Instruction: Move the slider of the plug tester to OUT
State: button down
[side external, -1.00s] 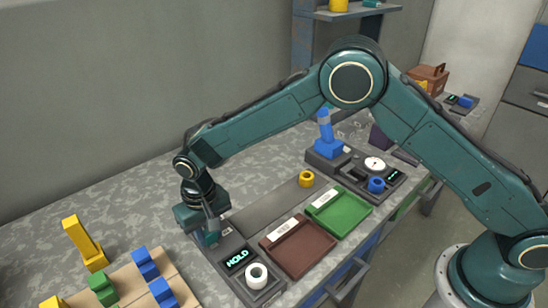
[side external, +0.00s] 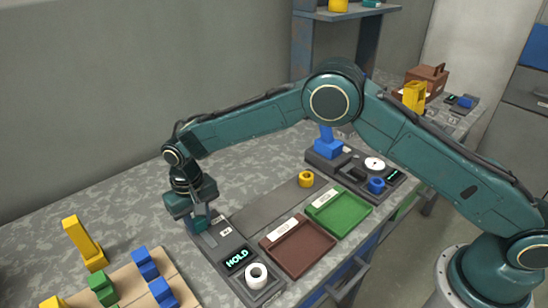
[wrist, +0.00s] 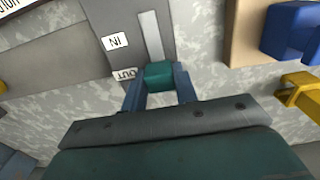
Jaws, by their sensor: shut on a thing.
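The plug tester (side external: 266,292) is a dark grey box with a lit HOLD display (side external: 237,260) at the front left of the bench. In the wrist view its slot (wrist: 151,38) runs past an IN label (wrist: 115,41) to an OUT label (wrist: 126,74). The teal slider (wrist: 158,76) is beside the OUT label, at the near end of the slot. My gripper (wrist: 158,90) is shut on the slider, one finger on each side. In the side view my gripper (side external: 198,226) is low over the tester's far end and hides the slider.
A white ring (side external: 257,275) is on the tester's front end. A brown tray (side external: 298,247) and a green tray (side external: 340,213) lie to the right, with a yellow ring (side external: 306,179) behind. A wooden board (wrist: 240,35) with coloured blocks stands close beside the tester.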

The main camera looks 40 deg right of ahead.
jog(key=shift+w, duration=0.25)
jog(key=c, duration=1.3)
grip_release()
jog(key=shift+o, duration=1.1)
jog(key=shift+r, duration=0.1)
notch_tip(320, 180, up, 14)
